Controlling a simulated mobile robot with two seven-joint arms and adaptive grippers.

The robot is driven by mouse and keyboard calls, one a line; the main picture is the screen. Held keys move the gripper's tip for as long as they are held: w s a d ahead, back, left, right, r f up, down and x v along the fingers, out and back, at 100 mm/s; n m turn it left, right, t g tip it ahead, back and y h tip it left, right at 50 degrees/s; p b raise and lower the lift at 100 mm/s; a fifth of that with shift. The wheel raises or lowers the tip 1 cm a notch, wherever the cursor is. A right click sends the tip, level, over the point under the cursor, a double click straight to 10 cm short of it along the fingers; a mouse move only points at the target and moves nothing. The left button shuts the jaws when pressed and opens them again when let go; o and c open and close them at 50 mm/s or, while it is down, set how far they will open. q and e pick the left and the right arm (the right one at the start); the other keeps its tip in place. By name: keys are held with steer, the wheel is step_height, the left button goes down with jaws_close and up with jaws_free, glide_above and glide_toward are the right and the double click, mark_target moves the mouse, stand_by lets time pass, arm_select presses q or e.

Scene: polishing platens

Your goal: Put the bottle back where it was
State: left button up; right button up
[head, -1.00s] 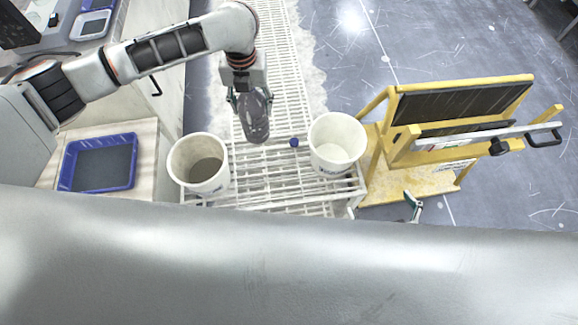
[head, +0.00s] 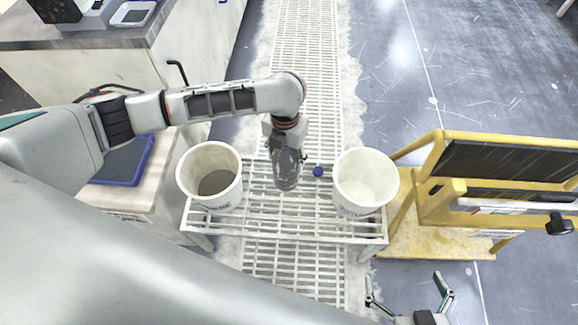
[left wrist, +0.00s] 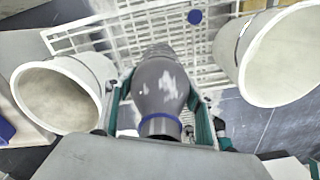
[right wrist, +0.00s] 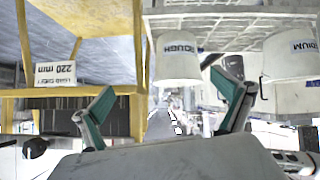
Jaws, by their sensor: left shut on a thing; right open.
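My left gripper (head: 287,150) is shut on a grey, see-through bottle (head: 287,172). It holds the bottle between the two white buckets, over the white slatted rack (head: 300,228). In the left wrist view the bottle (left wrist: 160,88) has its blue-ringed neck toward my palm and its body pointing away, between the fingers. I cannot tell whether its base touches the rack. A small round blue thing (head: 318,171) lies on the rack just right of the bottle. My right gripper (head: 410,290) is open and empty, low right of the rack; its spread fingers also show in the right wrist view (right wrist: 168,98).
The left bucket (head: 231,190) has grey contents; the right bucket (head: 367,195) looks pale inside. A yellow stand (head: 410,245) with a dark panel is right of the rack. A blue tray (head: 128,165) sits on the left counter. The front of the rack is clear.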

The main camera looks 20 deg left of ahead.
arm_select(q)
steer(key=shift+f, duration=0.75)
step_height(320, 180, down, 5)
steer(key=shift+s+r+b, duration=0.1)
steer(key=shift+s+b, duration=0.05)
steer(key=shift+b, duration=0.9)
steer(key=shift+w+f, duration=0.25)
steer(key=shift+f, duration=0.05)
steer(key=shift+c, duration=0.6)
steer(key=shift+f, duration=0.15)
steer(key=o, duration=1.2)
steer(key=shift+o, duration=0.2)
arm_select(e)
steer(key=shift+w+a+r+y, duration=0.15)
steer(key=shift+w+a+r, duration=0.05)
steer(key=shift+a, duration=0.25)
steer(key=shift+w+a+r+y, duration=0.15)
steer(key=shift+a, duration=0.3)
